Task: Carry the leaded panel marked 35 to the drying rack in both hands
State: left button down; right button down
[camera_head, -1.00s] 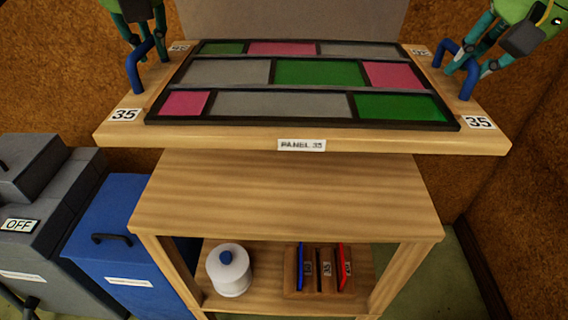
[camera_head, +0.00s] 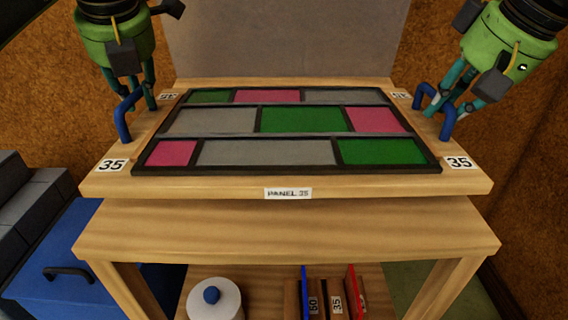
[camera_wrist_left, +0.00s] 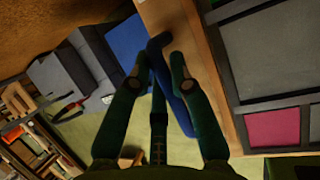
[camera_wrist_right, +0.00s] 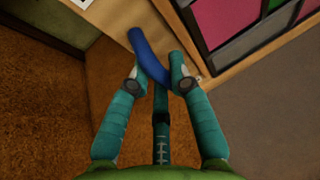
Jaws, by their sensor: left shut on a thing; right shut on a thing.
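The leaded panel (camera_head: 300,120) has green, pink and grey panes in dark strips. It lies flat on a wooden board (camera_head: 390,184) labelled PANEL 35, with 35 tags at its corners. My left gripper (camera_head: 130,100) is shut on the blue handle (camera_wrist_left: 180,105) at the board's left end. My right gripper (camera_head: 447,100) is shut on the blue handle (camera_wrist_right: 146,52) at its right end. The board looks about level over the back part of a wooden stand (camera_head: 285,235). I cannot tell whether they touch, or whether this stand is the drying rack.
The stand's lower shelf holds a white jar with a blue knob (camera_head: 213,300) and a wooden holder with coloured upright pieces (camera_head: 332,300). A blue box (camera_head: 60,275) and grey units (camera_head: 25,205) stand at the left. A grey upright sheet (camera_head: 280,45) is behind the board.

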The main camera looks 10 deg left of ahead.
aim_at(143, 118)
pick_arm(q)
jog(key=shift+r, duration=0.25)
pick_arm(e)
jog(key=shift+d+r, duration=0.15)
jog(key=shift+r, duration=0.1)
